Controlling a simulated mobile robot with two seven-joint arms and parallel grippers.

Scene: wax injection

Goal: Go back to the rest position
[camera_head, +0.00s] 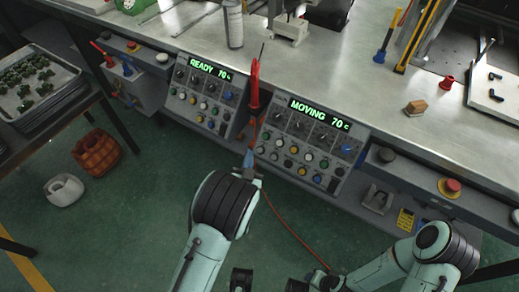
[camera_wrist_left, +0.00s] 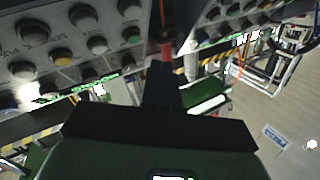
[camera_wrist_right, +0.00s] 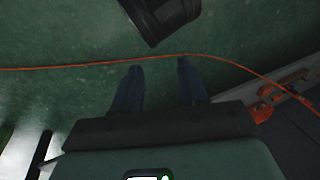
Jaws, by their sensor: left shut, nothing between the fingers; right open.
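My left gripper (camera_head: 249,157) is shut and empty in front of the gap between the two control panels. In the left wrist view its dark fingers (camera_wrist_left: 165,70) are together, with a red part just beyond them. This is a red-handled tool (camera_head: 254,85) standing upright between the panels; I cannot tell whether the fingers touch it. My right gripper (camera_wrist_right: 158,68) is open and empty over the green floor in the right wrist view. In the head view my right arm is low at the bottom right, and its fingertips are hard to make out.
The left panel (camera_head: 205,95) reads "READY 70" and the right panel (camera_head: 305,140) "MOVING 70". The metal workbench (camera_head: 350,75) runs behind them. A red cable (camera_head: 290,232) crosses the floor. A tray (camera_head: 65,90) stands at the left, above a brown basket (camera_head: 97,152) and a white one (camera_head: 64,190).

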